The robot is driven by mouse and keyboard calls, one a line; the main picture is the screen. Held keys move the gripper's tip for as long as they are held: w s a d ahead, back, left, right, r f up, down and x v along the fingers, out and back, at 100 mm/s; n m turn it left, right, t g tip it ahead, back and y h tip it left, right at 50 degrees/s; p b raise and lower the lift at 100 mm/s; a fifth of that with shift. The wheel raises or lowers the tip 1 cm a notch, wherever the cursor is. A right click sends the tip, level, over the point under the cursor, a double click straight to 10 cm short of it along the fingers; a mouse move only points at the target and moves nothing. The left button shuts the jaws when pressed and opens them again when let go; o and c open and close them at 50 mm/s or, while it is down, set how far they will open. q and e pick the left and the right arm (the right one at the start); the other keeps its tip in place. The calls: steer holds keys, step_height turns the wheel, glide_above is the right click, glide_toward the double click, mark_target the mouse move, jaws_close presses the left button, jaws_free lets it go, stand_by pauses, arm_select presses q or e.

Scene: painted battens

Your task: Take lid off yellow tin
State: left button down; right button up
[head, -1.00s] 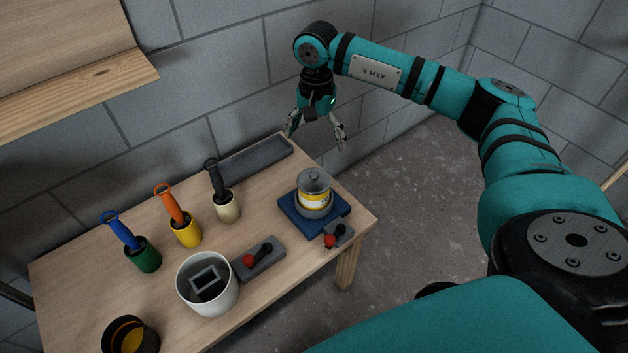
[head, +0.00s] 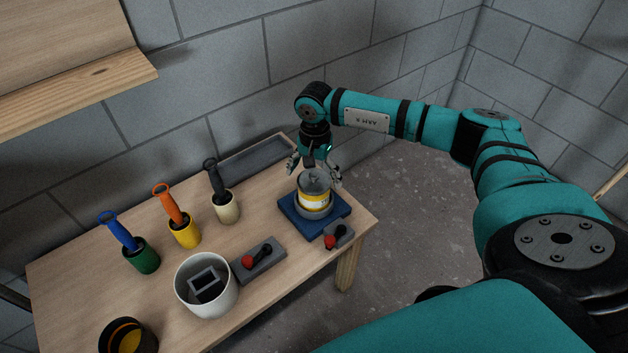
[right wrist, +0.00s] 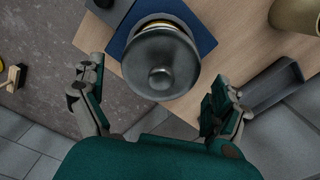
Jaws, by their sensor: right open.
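The yellow tin (head: 313,201) has a yellow and white band and stands upright in a grey ring holder on a blue base (head: 290,213). Its grey lid (head: 314,181) with a round knob is on top; the lid also shows in the right wrist view (right wrist: 161,62). My right gripper (head: 314,176) is open around the lid's height, with its fingers apart on either side. In the right wrist view the open fingers (right wrist: 150,108) frame the lid, and I see no contact. My left gripper is not in view.
A grey tray (head: 252,159) lies behind the tin. A small block with a red-knobbed lever (head: 338,236) is in front, and a similar one (head: 258,260) is left of it. Brush pots (head: 227,206) and a white bucket (head: 207,311) stand to the left.

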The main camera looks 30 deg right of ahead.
steer(key=c, duration=1)
steer(key=shift+o, duration=0.2)
steer(key=shift+r, duration=0.15)
